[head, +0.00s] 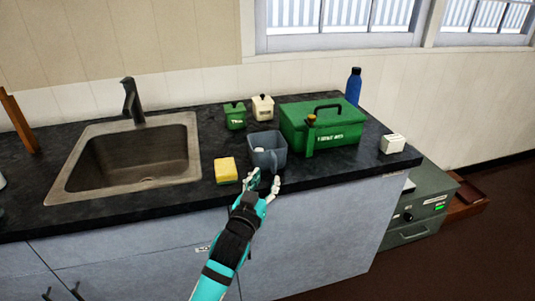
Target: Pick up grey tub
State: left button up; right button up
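I cannot tell whether a fingertip touches the tub. My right gripper is not in view.
A yellow sponge (226,171) lies left of the tub. A green box (335,138) with a black handle stands right. Small green (236,118) and cream (263,108) canisters stand behind. The sink (75,173) is left. A blue bottle (353,87) and white block (393,144) are right.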

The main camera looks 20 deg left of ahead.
aim_at(274, 163)
pick_arm(q)
jog(key=w+p, duration=0.1)
jog(key=w, duration=0.6)
jog(key=shift+w+a, duration=0.1)
jog(key=shift+w, duration=0.1)
jog(key=shift+s, duration=0.1)
jog(key=shift+c, duration=0.4)
